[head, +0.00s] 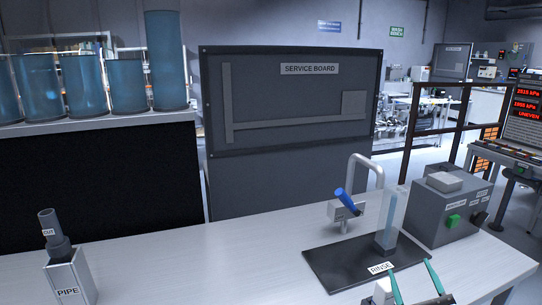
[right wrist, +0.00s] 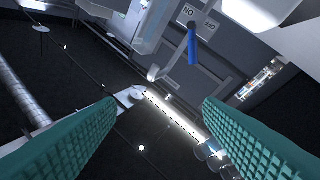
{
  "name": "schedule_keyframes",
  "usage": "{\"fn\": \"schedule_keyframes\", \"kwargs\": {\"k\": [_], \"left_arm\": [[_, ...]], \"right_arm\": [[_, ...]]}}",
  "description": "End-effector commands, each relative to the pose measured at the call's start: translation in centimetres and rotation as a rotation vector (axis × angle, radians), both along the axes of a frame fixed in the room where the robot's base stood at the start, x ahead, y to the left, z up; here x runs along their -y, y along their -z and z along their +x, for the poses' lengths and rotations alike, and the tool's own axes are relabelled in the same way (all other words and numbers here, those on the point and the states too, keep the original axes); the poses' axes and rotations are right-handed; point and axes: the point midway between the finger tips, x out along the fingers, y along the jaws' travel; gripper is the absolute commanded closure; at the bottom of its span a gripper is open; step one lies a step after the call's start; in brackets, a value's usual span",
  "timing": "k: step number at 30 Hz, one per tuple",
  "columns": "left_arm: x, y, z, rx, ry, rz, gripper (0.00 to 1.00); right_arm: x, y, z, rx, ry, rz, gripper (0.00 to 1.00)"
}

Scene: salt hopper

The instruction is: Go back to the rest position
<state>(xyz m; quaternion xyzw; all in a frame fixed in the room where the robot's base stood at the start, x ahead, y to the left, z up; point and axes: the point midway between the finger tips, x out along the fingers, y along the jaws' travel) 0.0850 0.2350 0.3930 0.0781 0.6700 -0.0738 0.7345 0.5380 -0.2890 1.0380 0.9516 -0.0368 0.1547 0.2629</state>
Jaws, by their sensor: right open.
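My right gripper (head: 412,272) shows at the bottom edge of the head view, just in front of the black rinse mat (head: 325,266). Its two teal fingers are apart with nothing seen between them. In the right wrist view the fingers (right wrist: 158,108) are also wide apart and empty. A tap's blue lever (right wrist: 192,45) shows beyond them there. My left gripper is not in view.
On the white bench (head: 190,262) stand a blue-levered tap (head: 345,203), a clear upright tube (head: 388,222) and a grey box with a green button (head: 446,212). A PIPE holder (head: 68,278) stands front left. The bench's middle is clear. A display (head: 524,115) reads UNEVEN.

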Motion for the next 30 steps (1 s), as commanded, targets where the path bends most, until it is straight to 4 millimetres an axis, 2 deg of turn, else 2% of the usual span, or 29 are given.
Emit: {"fn": "schedule_keyframes", "kwargs": {"k": [1, 3, 5, 6, 9, 12, 15, 21, 22, 26, 30], "left_arm": [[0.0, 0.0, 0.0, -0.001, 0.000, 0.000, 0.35], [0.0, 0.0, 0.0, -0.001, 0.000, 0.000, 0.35], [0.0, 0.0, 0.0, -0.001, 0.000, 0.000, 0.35], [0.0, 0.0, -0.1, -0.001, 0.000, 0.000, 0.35], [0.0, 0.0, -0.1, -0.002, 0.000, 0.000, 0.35], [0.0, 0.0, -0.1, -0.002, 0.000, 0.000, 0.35], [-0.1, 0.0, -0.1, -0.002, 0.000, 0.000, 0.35], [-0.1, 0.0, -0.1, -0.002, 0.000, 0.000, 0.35], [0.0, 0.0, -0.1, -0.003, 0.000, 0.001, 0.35], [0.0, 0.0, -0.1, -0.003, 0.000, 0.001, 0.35], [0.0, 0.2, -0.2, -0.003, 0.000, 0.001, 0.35]], "right_arm": [[-0.5, 1.9, -1.1, -0.060, 0.009, 0.321, 0.38], [-0.4, 4.7, -2.8, -0.126, 0.054, 0.755, 0.38], [-0.4, 7.5, -4.6, -0.166, 0.123, 1.117, 0.38], [-0.5, 9.4, -6.0, -0.183, 0.184, 1.354, 0.38], [-1.2, 14.0, -10.2, -0.179, 0.387, 1.884, 0.38], [-2.4, 17.3, -14.2, -0.123, 0.607, 2.270, 0.38], [-3.7, 19.5, -17.8, -0.035, 0.822, 2.541, 0.38], [-6.3, 21.7, -23.7, 0.192, 1.232, 2.882, 0.38], [-6.7, 21.9, -24.5, -0.224, -1.247, -2.812, 0.38], [-8.4, 22.3, -27.9, -0.353, -1.299, -2.510, 0.38], [-8.4, 25.9, -26.8, -0.354, -1.318, -2.513, 0.38]]}}
